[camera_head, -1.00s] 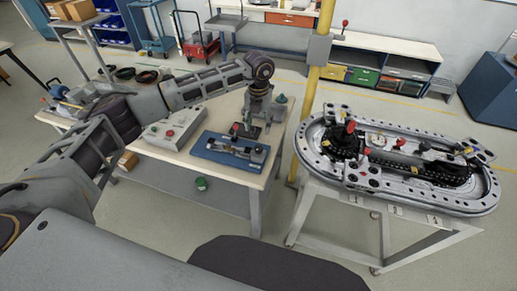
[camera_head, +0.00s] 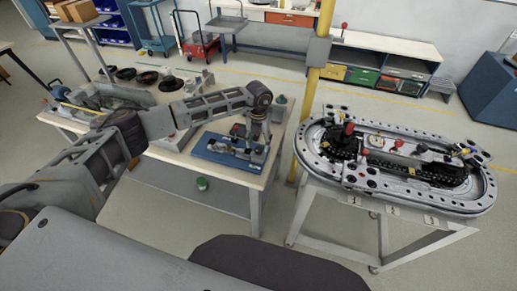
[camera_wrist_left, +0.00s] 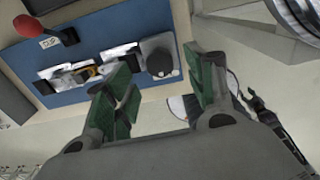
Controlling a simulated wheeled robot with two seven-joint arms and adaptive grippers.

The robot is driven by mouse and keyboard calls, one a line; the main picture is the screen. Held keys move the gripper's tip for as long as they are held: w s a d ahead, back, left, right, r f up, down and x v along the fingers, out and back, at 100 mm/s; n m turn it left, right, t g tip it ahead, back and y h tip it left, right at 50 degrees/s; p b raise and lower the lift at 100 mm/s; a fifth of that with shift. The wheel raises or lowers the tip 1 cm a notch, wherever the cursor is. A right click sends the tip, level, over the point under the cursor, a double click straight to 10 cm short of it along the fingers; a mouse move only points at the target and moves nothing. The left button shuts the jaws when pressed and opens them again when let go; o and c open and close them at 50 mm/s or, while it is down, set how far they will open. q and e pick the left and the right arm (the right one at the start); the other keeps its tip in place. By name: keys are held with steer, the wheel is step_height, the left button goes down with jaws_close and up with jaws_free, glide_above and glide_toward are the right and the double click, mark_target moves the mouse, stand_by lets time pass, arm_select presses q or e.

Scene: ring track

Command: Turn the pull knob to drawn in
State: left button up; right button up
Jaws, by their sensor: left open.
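A blue board (camera_head: 204,152) lies on the left table. In the left wrist view the board (camera_wrist_left: 118,35) carries grey clamp blocks (camera_wrist_left: 78,72) and a round dark knob (camera_wrist_left: 160,62) on a grey block at its right end. The frames do not confirm that this is the pull knob. A red ball-ended lever (camera_wrist_left: 27,26) stands at the upper left. My left gripper (camera_head: 250,147) is low over the board's right end. Its green fingertips (camera_wrist_left: 165,88) are open and empty, apart from the dark knob, which shows beyond the gap between them.
A green knob (camera_head: 202,183) shows below the table's front edge.

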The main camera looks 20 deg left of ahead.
mark_target(259, 149)
arm_select(q)
steer(key=shift+f+p, duration=0.35)
steer(key=shift+f, duration=2.2)
steer(key=c, duration=1.1)
steer(key=shift+o, duration=0.2)
